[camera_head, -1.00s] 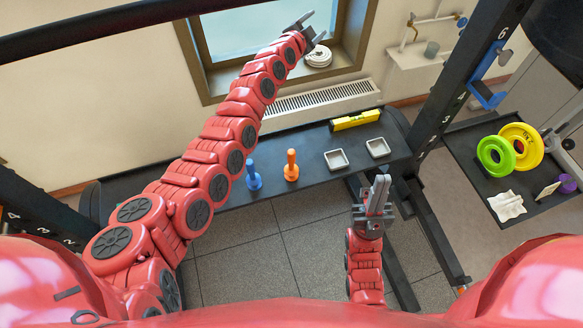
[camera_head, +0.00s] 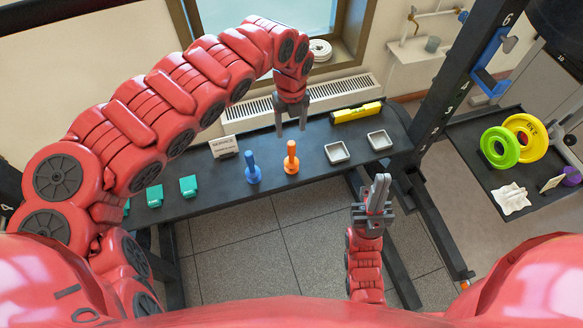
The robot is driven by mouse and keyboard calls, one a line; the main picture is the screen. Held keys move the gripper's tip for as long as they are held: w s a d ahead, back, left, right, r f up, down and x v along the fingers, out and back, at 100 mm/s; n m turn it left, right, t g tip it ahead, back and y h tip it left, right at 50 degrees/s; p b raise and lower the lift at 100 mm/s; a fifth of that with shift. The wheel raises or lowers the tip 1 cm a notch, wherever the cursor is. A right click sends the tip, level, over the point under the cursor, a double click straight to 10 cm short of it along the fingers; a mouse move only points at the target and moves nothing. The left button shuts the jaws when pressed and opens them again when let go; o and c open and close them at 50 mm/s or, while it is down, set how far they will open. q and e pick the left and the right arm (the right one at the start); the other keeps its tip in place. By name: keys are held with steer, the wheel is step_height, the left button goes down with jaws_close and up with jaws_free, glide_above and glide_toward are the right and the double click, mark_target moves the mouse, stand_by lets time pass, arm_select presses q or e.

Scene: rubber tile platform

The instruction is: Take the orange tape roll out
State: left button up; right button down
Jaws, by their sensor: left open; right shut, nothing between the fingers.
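I cannot make out an orange tape roll. An orange peg-like piece (camera_head: 291,158) stands upright on the black bench (camera_head: 228,200), beside a similar blue one (camera_head: 252,168). My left gripper (camera_head: 291,128) hangs fingers down over the bench, open and empty, just above and behind the orange piece in the picture, apart from it. My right gripper (camera_head: 380,180) is shut and empty, pointing up in front of the bench, below the small square trays.
Two small grey trays (camera_head: 337,153) and a yellow level (camera_head: 357,113) lie on the bench's right half. Teal blocks (camera_head: 188,186) and a sign (camera_head: 224,147) are on its left. A black upright (camera_head: 450,100) separates it from a side tray holding green (camera_head: 497,152) and yellow (camera_head: 541,140) rings.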

mark_target(292, 142)
arm_select(q)
step_height(292, 142, down, 7)
steer(key=shift+r+p, duration=0.1)
steer(key=shift+p, duration=0.85)
steer(key=shift+s+d+f+p, duration=0.1)
steer(key=shift+s+f+p, duration=0.05)
steer(key=shift+f+p, duration=0.2)
steer(key=f, duration=0.1)
steer(key=f+p, duration=0.1)
steer(key=f, duration=0.1)
steer(key=shift+s+f, duration=0.2)
steer(key=shift+f, duration=0.05)
steer(key=shift+w+f, duration=0.1)
steer(key=shift+f, duration=0.35)
jaws_close()
